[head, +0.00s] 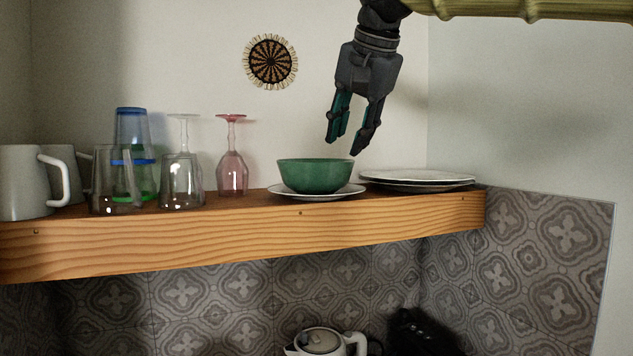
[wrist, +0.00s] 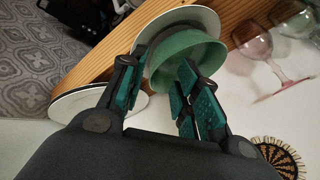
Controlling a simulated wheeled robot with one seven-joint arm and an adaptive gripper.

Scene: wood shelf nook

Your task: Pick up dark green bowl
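The dark green bowl (head: 315,176) sits upright on a white plate (head: 318,196) on the wooden shelf, and looks empty in the wrist view (wrist: 187,60). My gripper (head: 348,146) hangs above and slightly right of the bowl in the head view, fingers pointing down. Its fingers are spread apart with nothing between them. In the wrist view my gripper (wrist: 158,72) has its fingertips close to the bowl's near rim; part of the bowl is hidden behind them. I cannot tell whether a finger touches the rim.
The wooden shelf (head: 250,236) also holds stacked plates (head: 417,178) right of the bowl. A pink upside-down wine glass (head: 232,172) stands close on the left, with tumblers (head: 182,184) and white mugs (head: 22,183) farther left. A woven disc (head: 270,62) hangs on the wall.

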